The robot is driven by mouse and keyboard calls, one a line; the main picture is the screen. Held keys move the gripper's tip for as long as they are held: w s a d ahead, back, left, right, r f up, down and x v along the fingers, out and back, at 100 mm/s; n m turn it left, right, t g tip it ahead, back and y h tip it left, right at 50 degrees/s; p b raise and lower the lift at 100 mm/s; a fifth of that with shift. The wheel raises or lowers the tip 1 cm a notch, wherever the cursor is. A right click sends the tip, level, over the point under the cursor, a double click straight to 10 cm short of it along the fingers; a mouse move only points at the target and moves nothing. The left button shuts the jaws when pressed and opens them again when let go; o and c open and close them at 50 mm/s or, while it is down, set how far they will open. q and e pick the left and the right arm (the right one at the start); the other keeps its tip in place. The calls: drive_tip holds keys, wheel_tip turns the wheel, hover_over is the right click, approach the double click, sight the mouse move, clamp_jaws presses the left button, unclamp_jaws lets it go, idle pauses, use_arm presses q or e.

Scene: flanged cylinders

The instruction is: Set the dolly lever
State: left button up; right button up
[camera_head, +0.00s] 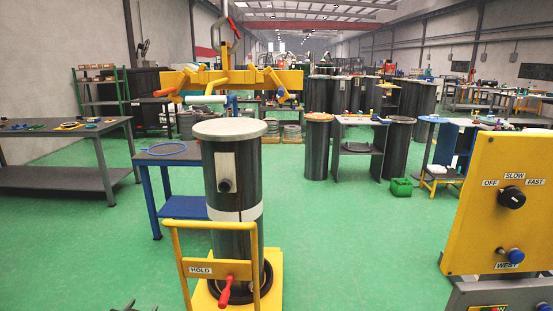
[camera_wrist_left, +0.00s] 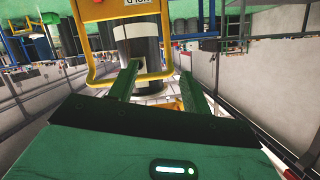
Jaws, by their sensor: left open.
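A dark flanged cylinder (camera_head: 231,180) with a pale round top stands upright on a yellow dolly (camera_head: 272,289) in the head view. The dolly's yellow handle frame (camera_head: 176,262) carries a plate marked HOLD (camera_head: 200,270). A red lever (camera_head: 225,291) hangs from this plate, its grip pointing down and slightly left. My left gripper (camera_head: 125,306) just shows at the bottom edge, left of the dolly and apart from the lever. In the left wrist view its two green fingers (camera_wrist_left: 160,88) are spread and empty, with the yellow handle frame (camera_wrist_left: 92,72) beyond them. My right gripper is not in view.
A yellow control panel (camera_head: 507,205) with OFF, SLOW and FAST stands at the right. A blue table (camera_head: 170,158) stands just behind the cylinder to the left; a grey bench (camera_head: 60,132) is farther left. Green floor (camera_head: 350,240) is clear between dolly and panel.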

use_arm(q)
drive_tip(key=s+d+f+g+h, duration=0.1)
drive_tip(key=s+d+f, duration=0.4)
drive_tip(key=s+f, duration=0.4)
drive_tip(key=s+d+f+g, duration=0.1)
drive_tip(key=s+d+f, duration=0.1)
drive_tip(key=s, duration=0.8)
drive_tip(key=s+d+f+g+h, duration=0.1)
drive_tip(key=s+d, duration=0.4)
drive_tip(key=s, duration=0.6)
drive_tip(key=s+d+f+n+g+h, duration=0.1)
drive_tip(key=s+d+f+g, duration=0.1)
drive_tip(key=s, duration=0.9)
drive_tip(key=shift+s+d+f+g, duration=0.15)
drive_tip(key=shift+d+f+g, duration=0.15)
drive_tip(key=shift+d+f, duration=0.45)
drive_tip(key=shift+d+r, duration=0.15)
drive_tip(key=shift+c, duration=1.4)
